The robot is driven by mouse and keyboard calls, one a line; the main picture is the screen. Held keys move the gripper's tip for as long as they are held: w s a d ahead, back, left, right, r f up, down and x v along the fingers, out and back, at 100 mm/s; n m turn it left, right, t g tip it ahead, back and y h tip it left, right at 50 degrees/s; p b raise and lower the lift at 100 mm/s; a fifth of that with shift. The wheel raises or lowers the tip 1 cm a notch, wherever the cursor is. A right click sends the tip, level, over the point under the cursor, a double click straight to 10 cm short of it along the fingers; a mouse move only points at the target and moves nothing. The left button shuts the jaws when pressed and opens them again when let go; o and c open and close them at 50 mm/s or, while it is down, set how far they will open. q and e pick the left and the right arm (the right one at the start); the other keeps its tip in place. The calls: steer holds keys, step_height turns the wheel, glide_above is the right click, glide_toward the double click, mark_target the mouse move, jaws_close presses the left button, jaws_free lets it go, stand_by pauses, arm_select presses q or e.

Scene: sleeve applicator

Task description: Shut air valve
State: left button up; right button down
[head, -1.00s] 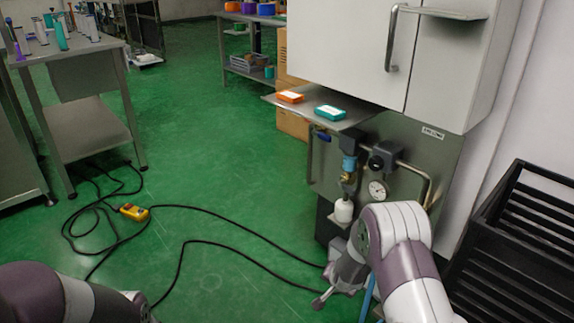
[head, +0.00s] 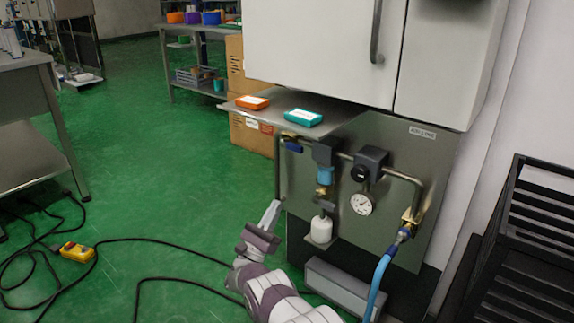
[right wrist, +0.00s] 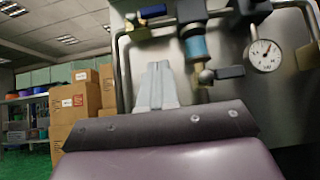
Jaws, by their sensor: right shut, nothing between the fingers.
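The air line panel (head: 395,165) carries a pipe with a valve at its upper left. The valve has a brass body and a dark blue lever (head: 293,146), which lies roughly along the horizontal pipe. In the right wrist view a brass-coloured part of the valve (right wrist: 152,11) shows at the top edge. My right gripper (head: 274,208) is shut and empty, pointing up, below the lever and near the pipe's left vertical run. Its closed fingers (right wrist: 157,82) show in the right wrist view, apart from the lever. My left gripper is out of view.
The regulator (head: 325,165), pressure gauge (head: 362,204) and blue hose (head: 378,275) lie right of the valve. A shelf (head: 285,109) with an orange and a teal box juts out above it. A black rack (head: 530,240) stands right.

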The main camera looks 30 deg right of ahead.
steer(key=b, duration=0.6)
glide_toward(297, 151)
steer(key=shift+w+d+r, duration=1.45)
steer(key=shift+d+r, duration=0.25)
steer(key=shift+d, duration=0.7)
steer(key=shift+r, duration=0.1)
steer(key=shift+s+r+n+t+y+p, duration=0.15)
steer(key=shift+n+t+y+p, duration=0.3)
steer(key=shift+n+t, duration=0.4)
